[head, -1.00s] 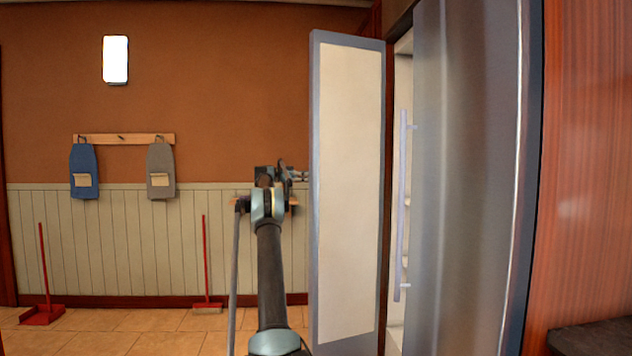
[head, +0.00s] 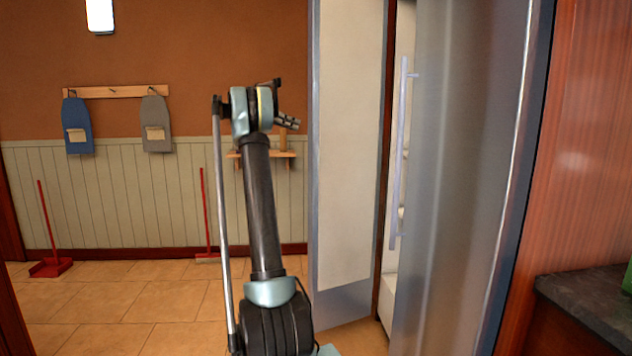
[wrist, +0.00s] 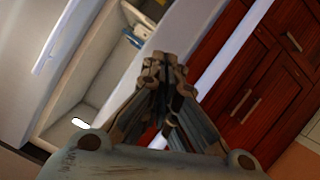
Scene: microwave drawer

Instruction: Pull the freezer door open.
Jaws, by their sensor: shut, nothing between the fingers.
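One fridge-freezer door (head: 348,150) stands swung open, its pale inner panel facing me in the head view; I take it for the freezer door. Beside it the other, steel door (head: 455,180) is closed, with a long vertical handle (head: 399,155). A narrow strip of white interior shows between them. My gripper (head: 290,122) is left of the open door, apart from its handle, which is hidden. In the wrist view my gripper (wrist: 163,68) is shut and empty, with the white compartment (wrist: 95,95) and the open door's edge (wrist: 195,35) beyond.
A dark counter (head: 590,305) and red wooden panel (head: 580,150) stand at the right. Red cabinets (wrist: 255,85) show in the wrist view. Tiled floor (head: 160,300) at the left is clear, with a red dustpan (head: 50,267) by the far wall.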

